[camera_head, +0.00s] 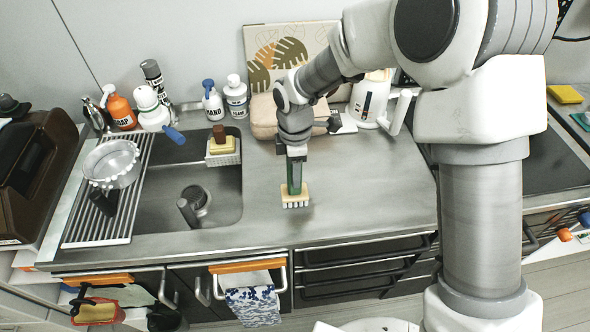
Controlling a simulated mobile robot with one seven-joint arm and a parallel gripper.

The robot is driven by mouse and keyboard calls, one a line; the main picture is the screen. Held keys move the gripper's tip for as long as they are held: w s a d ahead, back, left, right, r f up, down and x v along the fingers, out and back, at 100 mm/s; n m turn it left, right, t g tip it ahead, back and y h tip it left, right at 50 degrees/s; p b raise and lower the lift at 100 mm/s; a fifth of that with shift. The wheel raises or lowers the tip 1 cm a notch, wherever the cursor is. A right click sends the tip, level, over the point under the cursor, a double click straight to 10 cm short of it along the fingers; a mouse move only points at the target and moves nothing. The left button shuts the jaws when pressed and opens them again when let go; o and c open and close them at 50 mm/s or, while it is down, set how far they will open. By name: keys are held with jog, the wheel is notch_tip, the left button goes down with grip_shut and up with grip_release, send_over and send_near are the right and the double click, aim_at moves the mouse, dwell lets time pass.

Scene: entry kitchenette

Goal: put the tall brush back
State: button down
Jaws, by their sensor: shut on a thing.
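The tall brush (293,192) has a green handle and a pale block head with white bristles pointing down. It is upright over the bare steel counter, right of the sink. My gripper (297,158) points down and is shut on the upper handle, hiding the top of it. I cannot tell if the bristles touch the counter. A white caddy (224,158) at the sink's back right corner holds a yellow sponge and a brown-topped item.
The sink (165,205) has a dark drain piece; a rack (85,222) with a metal colander (112,163) lies at left. Soap bottles (212,102) line the back. A beige bag (264,117) and white kettle (370,97) stand behind my gripper. The front counter is clear.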

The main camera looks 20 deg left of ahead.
jog(key=shift+f, duration=0.2)
jog(key=shift+c, duration=2.2)
grip_release()
jog(key=shift+r, duration=0.1)
notch_tip(320, 180, up, 18)
jog(key=shift+s+d+f, duration=0.25)
jog(key=shift+d, duration=0.15)
